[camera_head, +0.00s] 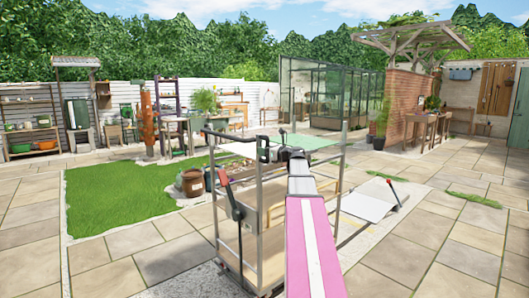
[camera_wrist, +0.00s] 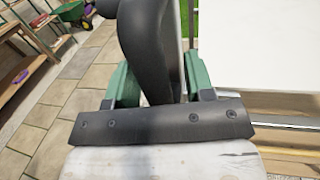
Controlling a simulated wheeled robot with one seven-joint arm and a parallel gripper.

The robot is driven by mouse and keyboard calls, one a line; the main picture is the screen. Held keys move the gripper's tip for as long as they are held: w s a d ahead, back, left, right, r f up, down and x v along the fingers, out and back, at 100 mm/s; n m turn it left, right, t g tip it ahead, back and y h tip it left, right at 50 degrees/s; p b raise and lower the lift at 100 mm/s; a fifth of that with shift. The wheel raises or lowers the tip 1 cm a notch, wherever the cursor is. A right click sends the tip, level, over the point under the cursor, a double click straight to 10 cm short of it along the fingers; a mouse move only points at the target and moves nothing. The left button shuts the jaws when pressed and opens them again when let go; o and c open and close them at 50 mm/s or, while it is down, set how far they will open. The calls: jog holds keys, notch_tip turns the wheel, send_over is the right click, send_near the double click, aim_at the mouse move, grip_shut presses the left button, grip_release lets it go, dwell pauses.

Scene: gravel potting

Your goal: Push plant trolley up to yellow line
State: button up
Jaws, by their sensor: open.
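The plant trolley (camera_head: 248,270) stands straight ahead in the head view, a grey metal frame with pale wooden shelves. A dark lever with a red grip (camera_head: 226,185) is on its left side. My pink and white arm reaches to its upper part, hiding much of its right side. My gripper (camera_head: 276,152) is at the top of the frame. In the wrist view, my gripper (camera_wrist: 160,75) has its green fingers apart, with a curved black part (camera_wrist: 140,45) between or just beyond them. I cannot tell whether they touch it.
A white ramp-like plate (camera_head: 372,204) lies on the paving right of the trolley. A brown pot (camera_head: 193,183) and grass (camera_head: 120,200) are to the left. A glasshouse (camera_head: 325,90) and brick wall (camera_head: 404,105) stand behind. Paving at front left and right is clear.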

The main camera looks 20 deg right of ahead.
jog(key=shift+w+a, duration=0.1)
grip_shut()
jog(key=w+d, duration=0.6)
jog(key=d, duration=1.2)
jog(key=w+d, duration=0.7)
jog(key=d, duration=1.1)
jog(key=w+d, duration=0.6)
jog(key=d, duration=1.2)
jog(key=shift+w+d, duration=0.3)
jog(key=shift+w, duration=0.1)
grip_release()
